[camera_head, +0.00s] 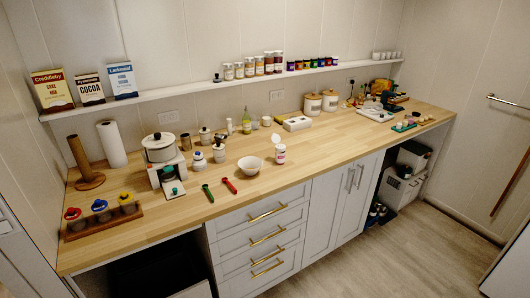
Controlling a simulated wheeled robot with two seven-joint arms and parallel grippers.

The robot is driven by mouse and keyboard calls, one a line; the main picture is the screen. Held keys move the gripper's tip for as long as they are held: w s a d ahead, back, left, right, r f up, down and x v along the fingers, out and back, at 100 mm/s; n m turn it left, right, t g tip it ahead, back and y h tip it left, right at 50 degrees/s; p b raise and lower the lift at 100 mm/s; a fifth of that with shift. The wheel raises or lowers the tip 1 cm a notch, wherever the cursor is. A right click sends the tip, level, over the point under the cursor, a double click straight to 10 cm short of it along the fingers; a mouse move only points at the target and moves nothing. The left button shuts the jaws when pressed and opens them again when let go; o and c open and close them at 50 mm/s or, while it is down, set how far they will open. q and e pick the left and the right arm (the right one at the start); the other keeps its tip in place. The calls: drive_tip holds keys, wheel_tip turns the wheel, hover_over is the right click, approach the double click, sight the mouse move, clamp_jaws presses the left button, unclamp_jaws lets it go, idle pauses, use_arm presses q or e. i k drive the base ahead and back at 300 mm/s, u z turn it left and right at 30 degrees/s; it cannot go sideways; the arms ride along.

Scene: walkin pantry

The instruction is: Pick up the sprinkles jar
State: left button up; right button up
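A row of jars with pale lids and coloured contents (249,67) stands on the wall shelf, and I cannot tell whether one of these holds sprinkles. Neither of my grippers is in view.
A green and a red utensil (229,185) lie near the front edge. Left are a white appliance (163,158), a paper roll (112,144) and a wooden rack (104,218). Canisters (312,104) stand at the back. The counter right of the jar is clear.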

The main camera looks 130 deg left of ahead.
sight(280, 157)
drive_tip(key=u, duration=4.35)
